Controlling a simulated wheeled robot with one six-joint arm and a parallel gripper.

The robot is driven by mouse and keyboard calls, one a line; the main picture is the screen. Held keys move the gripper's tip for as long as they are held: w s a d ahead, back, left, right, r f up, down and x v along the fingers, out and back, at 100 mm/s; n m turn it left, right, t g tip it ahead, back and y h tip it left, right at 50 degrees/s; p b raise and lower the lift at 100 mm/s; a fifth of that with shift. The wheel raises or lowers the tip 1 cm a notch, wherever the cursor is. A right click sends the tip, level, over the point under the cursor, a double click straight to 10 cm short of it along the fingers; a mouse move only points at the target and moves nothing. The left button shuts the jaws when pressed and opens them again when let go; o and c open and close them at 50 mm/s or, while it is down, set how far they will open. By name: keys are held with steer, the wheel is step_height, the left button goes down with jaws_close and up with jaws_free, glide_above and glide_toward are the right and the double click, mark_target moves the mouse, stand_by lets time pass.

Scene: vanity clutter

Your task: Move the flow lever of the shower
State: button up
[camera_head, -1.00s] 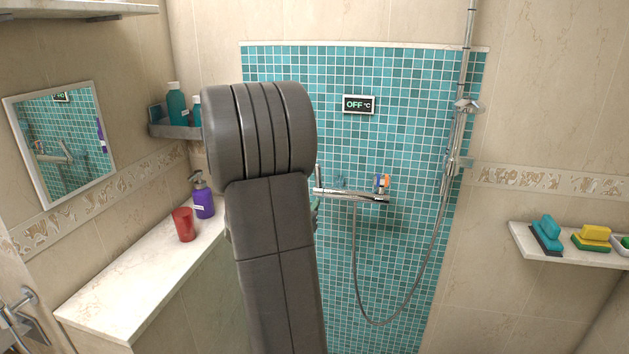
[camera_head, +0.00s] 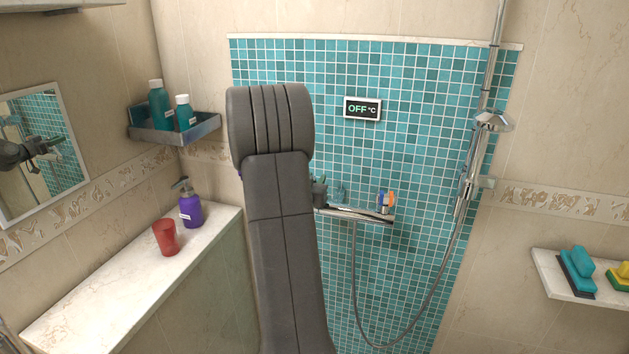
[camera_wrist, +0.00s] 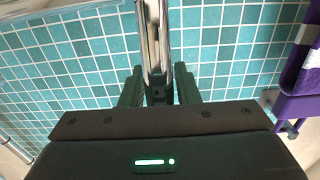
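The chrome shower mixer bar (camera_head: 355,214) is on the turquoise tiled wall, just right of my arm in the head view. A part with orange and blue marks (camera_head: 386,202) is at its right end. My gripper (camera_head: 319,191) is mostly hidden behind my arm, at the bar's left end. In the wrist view, my gripper's dark fingers (camera_wrist: 158,82) are apart, and the chrome bar (camera_wrist: 154,35) runs away from between them. The flow lever is not clearly visible; whether the fingers touch it I cannot tell. The wall display (camera_head: 362,108) reads OFF °C.
A hose (camera_head: 437,285) hangs below the bar, and the shower head (camera_head: 493,121) is at right. A red cup (camera_head: 167,237) and purple bottle (camera_head: 190,208) stand on the left ledge. A purple object (camera_wrist: 300,75) is near the gripper's right in the wrist view.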

jaws_close()
steer(key=shift+f+b, duration=0.15)
steer(key=shift+b, duration=0.3)
steer(key=shift+s+f+b, duration=0.1)
steer(key=shift+b, duration=0.3)
steer(key=b, duration=0.2)
steer(key=s+t+b, duration=0.1)
steer(key=b, duration=0.2)
steer(key=shift+a+f, duration=0.25)
steer(key=shift+f, duration=0.1)
steer(key=s+t+b, duration=0.1)
steer(key=b, duration=0.5)
steer(key=s+t+h+b, duration=0.1)
steer(key=t+b, duration=0.1)
steer(key=b, duration=0.4)
steer(key=s+a+f+t+h+b, duration=0.1)
steer(key=t+b, duration=0.1)
steer(key=b, duration=0.4)
steer(key=shift+s+f+b, duration=0.1)
steer(key=shift+s+b, duration=0.15)
steer(key=shift+b, duration=0.05)
steer(key=shift+s+a+t+b, duration=0.15)
steer(key=shift+t+b, duration=0.25)
steer(key=shift+b, duration=0.3)
